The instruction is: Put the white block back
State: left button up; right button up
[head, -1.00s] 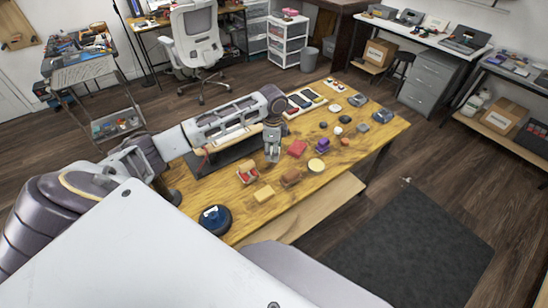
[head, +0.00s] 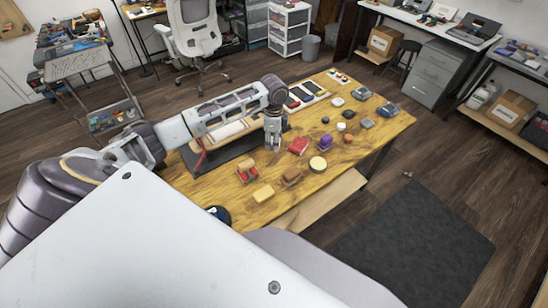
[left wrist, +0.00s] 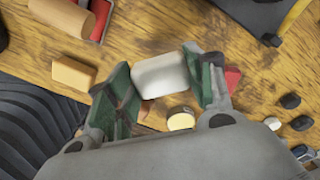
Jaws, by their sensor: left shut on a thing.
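The white block (left wrist: 160,75) is between the fingers of my left gripper (left wrist: 162,88) in the left wrist view, with a finger pressed on either side. In the head view my left gripper (head: 273,145) points down over the middle of the wooden table (head: 345,152). The block is hard to make out there. A red block (head: 298,145) lies just right of the gripper and shows partly behind a finger in the left wrist view (left wrist: 232,78). My right gripper is not in view.
A yellow block (head: 263,193), a brown block (head: 291,177), a cream round piece (head: 318,163) and a purple piece (head: 326,142) lie nearby. A dark mat (head: 190,160) lies under my left arm. A white tray with dark pieces (head: 305,96) is at the back.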

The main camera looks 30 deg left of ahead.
pick_arm(q)
notch_tip(320, 180, down, 5)
jog(key=shift+r, duration=0.2)
jog(key=shift+f, duration=0.35)
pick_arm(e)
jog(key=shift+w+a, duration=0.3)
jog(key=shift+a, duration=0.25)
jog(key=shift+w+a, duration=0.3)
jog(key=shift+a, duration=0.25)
